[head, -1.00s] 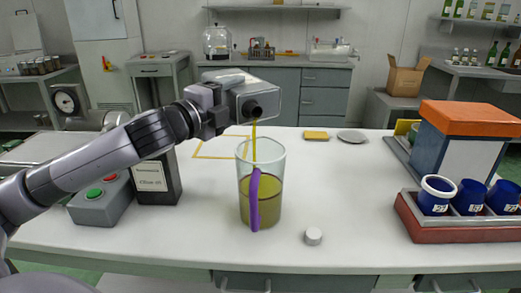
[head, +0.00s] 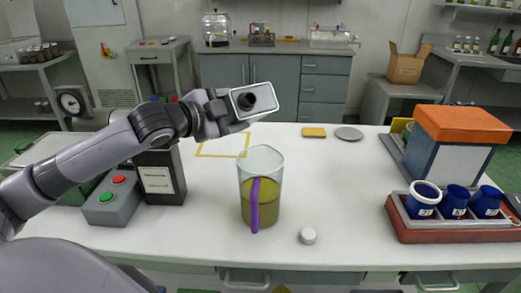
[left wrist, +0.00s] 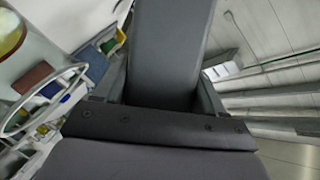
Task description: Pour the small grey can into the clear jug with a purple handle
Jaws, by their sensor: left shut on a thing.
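My left gripper (head: 222,116) is shut on the small grey can (head: 264,96) and holds it tilted in the air. The can's dark round mouth faces the head camera, and no stream leaves it. The clear jug (head: 271,205) stands upright on the white table below the can, its purple handle (head: 255,205) towards me. Yellow-green liquid fills about half of the jug. In the left wrist view a dark grey body (left wrist: 170,50) fills the middle, probably the can. My right gripper is not in view.
A white cap (head: 308,236) lies right of the jug. A dark labelled tin (head: 160,178) and a grey button box (head: 112,200) stand left. A red rack (head: 450,232) with blue cups is at right. A yellow sponge (head: 314,132) and a grey dish (head: 348,133) lie behind.

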